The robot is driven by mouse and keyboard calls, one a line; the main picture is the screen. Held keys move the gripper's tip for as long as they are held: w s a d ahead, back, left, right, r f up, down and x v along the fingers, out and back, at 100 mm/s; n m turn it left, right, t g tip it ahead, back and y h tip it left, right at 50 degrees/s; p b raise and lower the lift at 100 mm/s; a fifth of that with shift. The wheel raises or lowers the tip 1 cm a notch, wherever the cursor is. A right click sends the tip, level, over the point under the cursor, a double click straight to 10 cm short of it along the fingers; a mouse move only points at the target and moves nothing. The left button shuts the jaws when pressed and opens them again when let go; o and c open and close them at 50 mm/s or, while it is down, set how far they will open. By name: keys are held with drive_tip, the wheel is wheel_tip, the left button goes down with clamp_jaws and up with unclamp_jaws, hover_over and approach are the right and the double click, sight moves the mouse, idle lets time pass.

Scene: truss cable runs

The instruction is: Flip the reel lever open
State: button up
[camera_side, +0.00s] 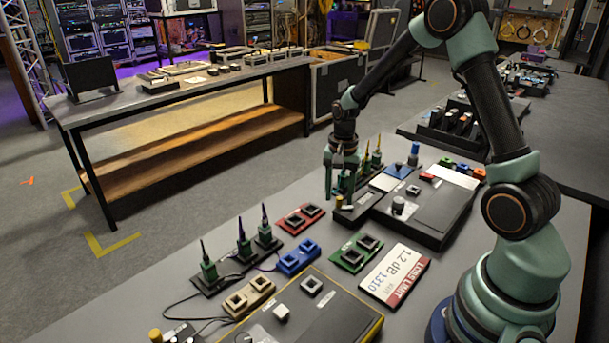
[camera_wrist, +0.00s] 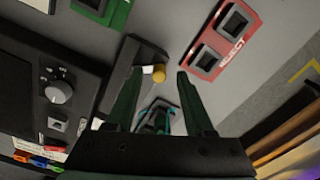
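A dark block in the wrist view (camera_wrist: 123,72) carries a short white piece and a yellow knob (camera_wrist: 158,73), which looks like the end of the reel lever. My gripper (camera_wrist: 160,76) points down over this block. Its two green fingers are apart, with the yellow knob seen between the tips and nothing gripped. In the side view my gripper (camera_side: 336,188) is just above and left of the knob. I cannot tell whether a finger touches it. Teal cable (camera_wrist: 158,113) shows between the fingers.
A black box with a knob (camera_side: 420,208) stands right of my gripper. Upright green and yellow probes (camera_side: 370,158) stand close behind it. Red (camera_side: 300,218), blue (camera_side: 298,257) and green (camera_side: 355,252) socket blocks lie in front. Bare table lies left of the gripper.

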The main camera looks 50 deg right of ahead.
sight(339, 197)
wheel_tip(339, 197, up, 12)
idle(0.7)
drive_tip(key=shift+a+r, duration=0.1)
drive_tip(key=s+a+r+n+t, duration=0.5)
drive_tip(key=s+a+r+n, duration=0.2)
drive_tip(key=s+a+n, duration=0.4)
drive_tip(key=shift+s+a+r+n+t, duration=0.35)
drive_tip(key=shift+a+n, duration=0.25)
drive_tip(key=shift+n, duration=0.5)
